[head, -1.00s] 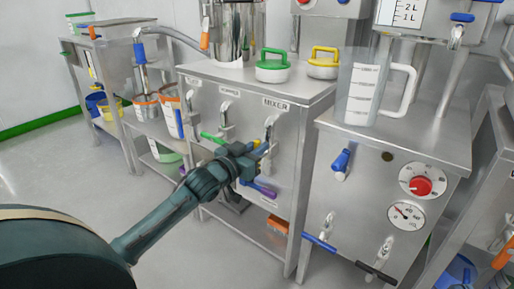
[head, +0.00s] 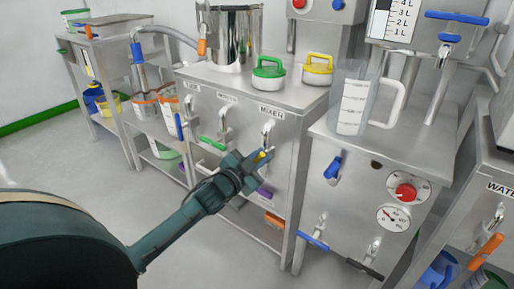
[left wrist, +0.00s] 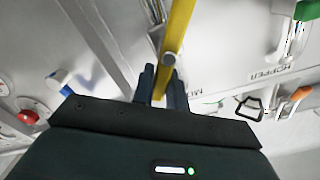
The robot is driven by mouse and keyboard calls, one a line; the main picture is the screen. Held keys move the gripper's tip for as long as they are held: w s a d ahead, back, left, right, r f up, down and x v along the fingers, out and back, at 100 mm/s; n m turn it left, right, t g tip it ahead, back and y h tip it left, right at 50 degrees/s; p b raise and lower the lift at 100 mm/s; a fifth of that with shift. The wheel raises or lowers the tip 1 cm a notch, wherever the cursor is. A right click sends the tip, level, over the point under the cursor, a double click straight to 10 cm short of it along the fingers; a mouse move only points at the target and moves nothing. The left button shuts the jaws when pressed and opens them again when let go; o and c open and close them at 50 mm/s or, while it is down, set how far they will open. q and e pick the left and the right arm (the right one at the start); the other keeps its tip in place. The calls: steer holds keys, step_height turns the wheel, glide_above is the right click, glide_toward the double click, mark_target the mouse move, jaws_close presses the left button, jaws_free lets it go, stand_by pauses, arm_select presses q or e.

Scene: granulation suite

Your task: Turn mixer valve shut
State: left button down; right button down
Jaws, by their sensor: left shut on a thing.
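The mixer valve (head: 267,134) is on the front of the steel cabinet, just below the MIXER label (head: 271,111). Its yellow handle (head: 263,155) hangs down and is partly hidden by my left gripper (head: 256,163). In the left wrist view, the yellow handle (left wrist: 180,25) runs up from between the fingers of my left gripper (left wrist: 161,88), which is shut on it. My right gripper is not in view.
A green handle (head: 212,144) and a blue handle (head: 179,126) are on valves to the left. A purple handle (head: 264,193) is just below my gripper. Green-handled (head: 268,70) and yellow-handled (head: 318,67) lids sit on the cabinet top. Another steel cabinet (head: 340,215) stands right.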

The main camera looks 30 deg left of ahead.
arm_select(q)
steer(key=m, duration=0.1)
steer(key=m+p, duration=0.1)
steer(key=d+m, duration=0.1)
steer(key=shift+f+m, duration=0.3)
steer(key=shift+m, duration=0.1)
steer(key=shift+d+f+m, duration=0.1)
steer(key=shift+f+m, duration=0.25)
steer(key=shift+m, duration=0.9)
steer(key=shift+d+f+m, duration=0.1)
steer(key=shift+f+m, duration=0.25)
steer(key=shift+m, duration=0.85)
steer(key=shift+d+f+m, duration=0.1)
steer(key=shift+f+m, duration=0.25)
steer(key=shift+m, duration=0.9)
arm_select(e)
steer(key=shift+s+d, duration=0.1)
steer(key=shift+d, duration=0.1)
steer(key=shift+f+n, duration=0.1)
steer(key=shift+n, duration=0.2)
arm_select(q)
steer(key=c, duration=1.4)
jaws_free()
steer(key=shift+c, duration=0.2)
steer(key=shift+o, duration=0.2)
steer(key=shift+s, duration=0.1)
